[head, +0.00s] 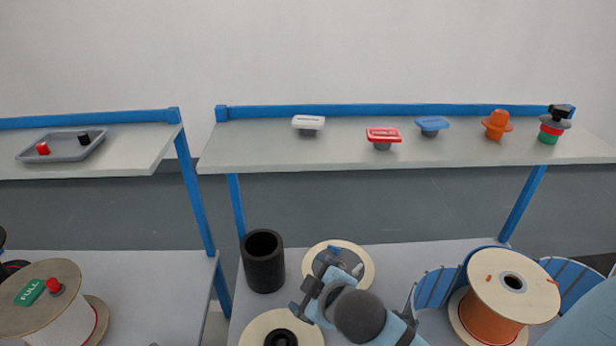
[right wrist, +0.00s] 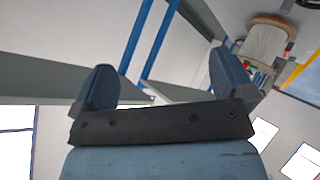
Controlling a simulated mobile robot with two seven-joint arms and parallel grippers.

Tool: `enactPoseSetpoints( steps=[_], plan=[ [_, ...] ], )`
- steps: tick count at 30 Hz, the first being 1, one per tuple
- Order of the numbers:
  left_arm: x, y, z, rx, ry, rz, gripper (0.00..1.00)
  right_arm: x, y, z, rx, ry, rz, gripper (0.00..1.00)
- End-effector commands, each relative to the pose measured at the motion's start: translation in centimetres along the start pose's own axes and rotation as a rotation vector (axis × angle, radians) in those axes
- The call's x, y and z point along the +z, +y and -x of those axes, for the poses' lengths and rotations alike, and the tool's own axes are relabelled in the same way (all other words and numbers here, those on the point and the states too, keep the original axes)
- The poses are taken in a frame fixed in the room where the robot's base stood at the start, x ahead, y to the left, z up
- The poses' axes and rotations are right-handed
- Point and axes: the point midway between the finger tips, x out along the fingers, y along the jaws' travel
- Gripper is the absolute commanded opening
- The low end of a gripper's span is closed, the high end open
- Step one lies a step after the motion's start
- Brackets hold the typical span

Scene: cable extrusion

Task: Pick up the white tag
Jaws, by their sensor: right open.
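The white tag (head: 308,122) lies on a grey stub at the left part of the right upper shelf in the head view. A red tag (head: 383,134) and a blue tag (head: 432,123) stand to its right. My right gripper (head: 325,276) is low in the middle of the head view, over the lower bench, well below and apart from the white tag. In the right wrist view its two blue fingers (right wrist: 165,78) are wide apart with nothing between them. The white tag does not show there. My left gripper is not in view.
An orange piece (head: 497,123) and a black, red and green stack (head: 553,124) stand at the shelf's right. The shelf's blue back rail (head: 380,110) lies behind the tags. Below are a black cylinder (head: 264,262) and an orange spool (head: 508,295). A grey tray (head: 62,146) lies left.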

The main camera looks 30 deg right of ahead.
Motion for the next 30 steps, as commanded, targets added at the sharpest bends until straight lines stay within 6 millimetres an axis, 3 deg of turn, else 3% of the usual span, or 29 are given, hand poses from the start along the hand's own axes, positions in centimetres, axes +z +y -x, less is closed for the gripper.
enactPoseSetpoints(
  steps=[5,8,12,15,19,23,24,27,29,30],
  plan=[
    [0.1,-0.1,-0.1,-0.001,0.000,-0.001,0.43,-7.2,3.5,-1.4,0.196,0.246,0.247,1.00],
    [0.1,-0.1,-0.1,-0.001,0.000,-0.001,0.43,-12.8,5.4,-1.3,0.358,0.430,0.455,1.00],
    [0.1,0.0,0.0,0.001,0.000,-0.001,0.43,-22.4,6.9,0.8,0.690,0.746,0.881,1.00],
    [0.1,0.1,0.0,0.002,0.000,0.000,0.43,-27.9,6.1,3.1,0.957,0.959,1.232,1.00],
    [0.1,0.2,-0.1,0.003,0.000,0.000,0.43,-32.0,3.7,4.9,1.299,1.197,1.717,1.00],
    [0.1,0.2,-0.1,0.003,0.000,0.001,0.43,-33.0,1.9,4.1,1.597,1.394,2.242,1.00],
    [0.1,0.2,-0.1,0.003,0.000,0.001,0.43,-32.7,1.8,3.2,-1.536,-1.334,-2.221,1.00],
    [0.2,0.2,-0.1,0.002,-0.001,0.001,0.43,-31.4,3.3,0.3,-1.218,-1.091,-1.970,1.00],
    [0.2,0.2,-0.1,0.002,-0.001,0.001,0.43,-30.3,5.6,-1.7,-1.018,-0.969,-1.827,1.00],
    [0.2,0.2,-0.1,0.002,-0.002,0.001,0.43,-29.5,7.8,-3.0,-0.880,-0.900,-1.736,1.00]
  ],
)
